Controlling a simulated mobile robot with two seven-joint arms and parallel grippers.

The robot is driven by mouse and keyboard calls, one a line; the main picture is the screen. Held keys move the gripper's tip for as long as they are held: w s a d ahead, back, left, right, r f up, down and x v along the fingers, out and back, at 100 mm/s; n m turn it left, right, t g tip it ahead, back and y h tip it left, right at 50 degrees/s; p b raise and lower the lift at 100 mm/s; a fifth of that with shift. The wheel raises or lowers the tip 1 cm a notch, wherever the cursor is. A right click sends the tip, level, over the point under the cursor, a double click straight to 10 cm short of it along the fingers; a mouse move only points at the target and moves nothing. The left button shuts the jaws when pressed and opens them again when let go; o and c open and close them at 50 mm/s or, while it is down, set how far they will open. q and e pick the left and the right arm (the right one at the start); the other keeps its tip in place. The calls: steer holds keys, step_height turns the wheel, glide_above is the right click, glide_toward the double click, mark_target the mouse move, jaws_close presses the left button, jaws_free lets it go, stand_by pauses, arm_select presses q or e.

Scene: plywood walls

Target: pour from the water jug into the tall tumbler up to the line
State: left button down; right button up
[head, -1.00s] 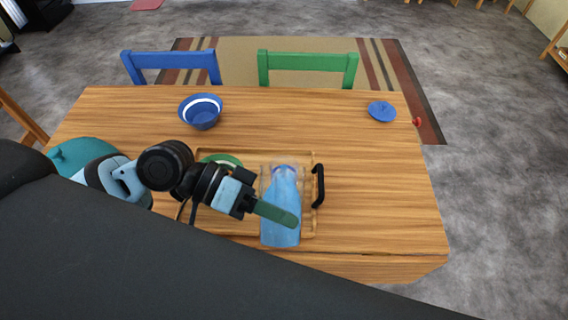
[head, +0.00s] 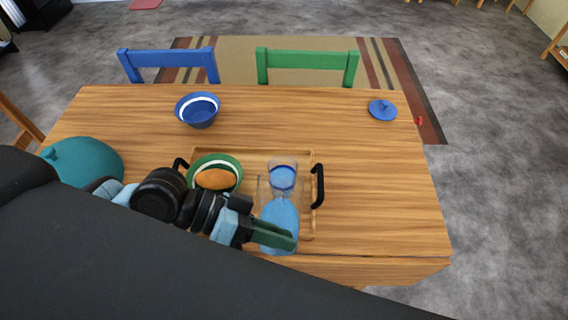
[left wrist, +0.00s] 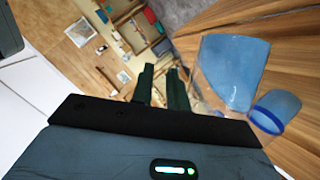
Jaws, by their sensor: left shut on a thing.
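The water jug (head: 279,217) is clear, with blue water in it, at the front right part of the wooden tray. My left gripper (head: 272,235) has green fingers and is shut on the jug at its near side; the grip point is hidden. The tall tumbler (head: 283,178) is clear and stands just behind the jug on the tray, with blue water in it. In the left wrist view the jug (left wrist: 235,72) is beside the fingers (left wrist: 162,88), and the tumbler (left wrist: 275,111) is close to it. I cannot make out the line, or any stream. My right gripper is not in view.
The tray (head: 240,152) has black handles (head: 318,186). A green-rimmed bowl (head: 215,160) with something orange is left of the tumbler. A blue bowl (head: 200,110), a teal round thing (head: 85,158) and a blue lid-like disc (head: 382,109) stand around.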

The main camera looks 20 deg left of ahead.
arm_select(q)
steer(key=shift+s+f, duration=0.2)
steer(key=shift+f, duration=0.15)
steer(key=shift+r, duration=0.1)
steer(key=shift+d+f, duration=0.1)
steer(key=shift+f, duration=0.1)
steer(key=shift+s+f+m+t, duration=0.3)
steer(key=shift+f+m+t, duration=0.2)
steer(key=shift+s+d+f+m+t+y, duration=0.15)
steer(key=shift+s+m+t, duration=0.1)
steer(key=shift+s, duration=0.1)
steer(key=shift+s+d+f+m+t+y, duration=0.1)
steer(key=shift+s+f+m+t+y, duration=0.05)
steer(key=shift+s+m, duration=0.15)
steer(key=s+f+m+t, duration=0.2)
steer(key=d+f+m, duration=0.1)
steer(key=f, duration=0.1)
steer(key=shift+s+f+m+t+p, duration=0.1)
steer(key=shift+s+m+t+p, duration=0.15)
steer(key=shift+s+t+p, duration=0.15)
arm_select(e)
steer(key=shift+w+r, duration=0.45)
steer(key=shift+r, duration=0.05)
